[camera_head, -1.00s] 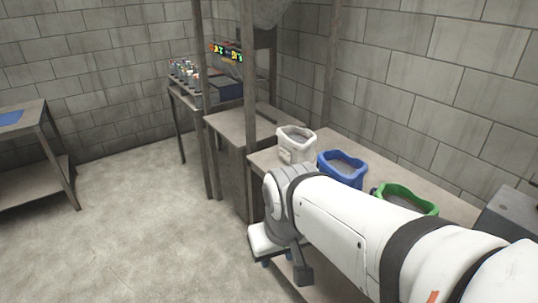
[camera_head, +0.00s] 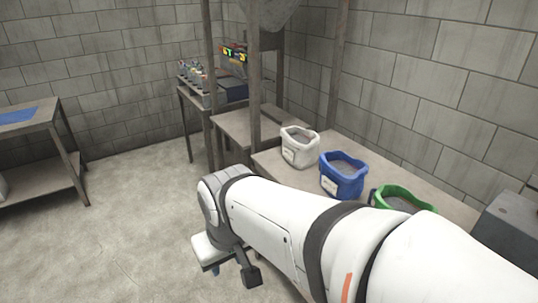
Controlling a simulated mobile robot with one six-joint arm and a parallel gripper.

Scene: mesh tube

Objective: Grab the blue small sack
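The blue small sack (camera_head: 341,180) stands upright and open-topped on a table at the right, with a pale label on its front. It sits between a white sack (camera_head: 299,150) and a green-rimmed sack (camera_head: 400,197). My arm reaches across the lower right, and its wrist end hangs over the floor, left of and nearer than the sacks. The lower part of the green-rimmed sack is hidden behind my arm.
The sack table (camera_head: 277,163) stands along the right wall, with upright metal posts at its far end. A grey box (camera_head: 510,225) is at the far right. A bench with a blue sheet (camera_head: 17,115) stands at the left. The floor (camera_head: 130,215) between is clear.

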